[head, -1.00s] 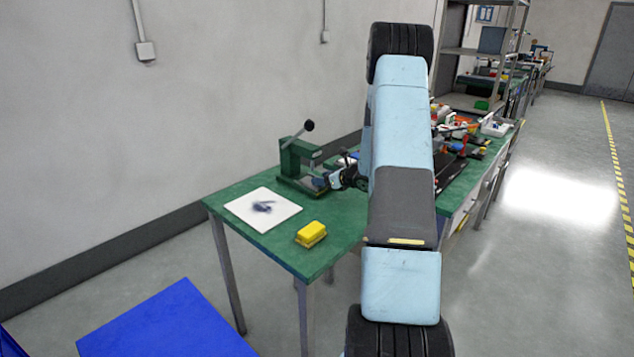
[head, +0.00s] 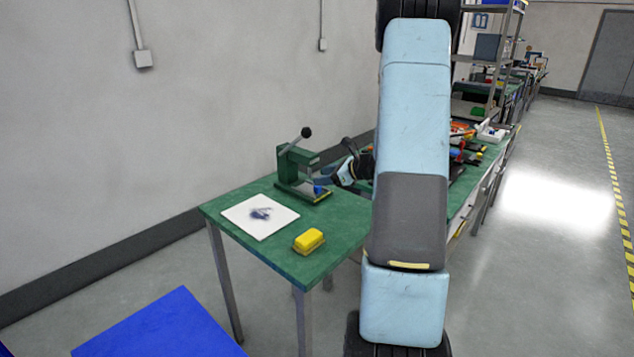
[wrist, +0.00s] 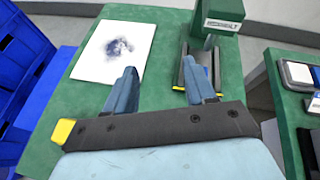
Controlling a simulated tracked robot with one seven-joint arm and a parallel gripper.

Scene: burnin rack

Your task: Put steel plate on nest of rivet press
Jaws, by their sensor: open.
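The green rivet press (head: 296,166) with its black-knobbed lever stands on the green table; its labelled head (wrist: 217,22) shows in the wrist view. On its base, below the head, is a grey metal piece (wrist: 182,72), partly hidden by a finger. I cannot tell whether this is the steel plate lying on the nest or the nest alone. My gripper (wrist: 159,66) is open, with nothing seen between its blue fingers. Its right finger is in front of the press base, its left finger in front of the white sheet's edge. No steel plate shows clearly elsewhere.
A white sheet with a dark smudge (head: 262,226) and a yellow block (head: 309,240) lie on the green table (head: 350,212). More parts and tools crowd the bench behind my arm. The wall is behind the press.

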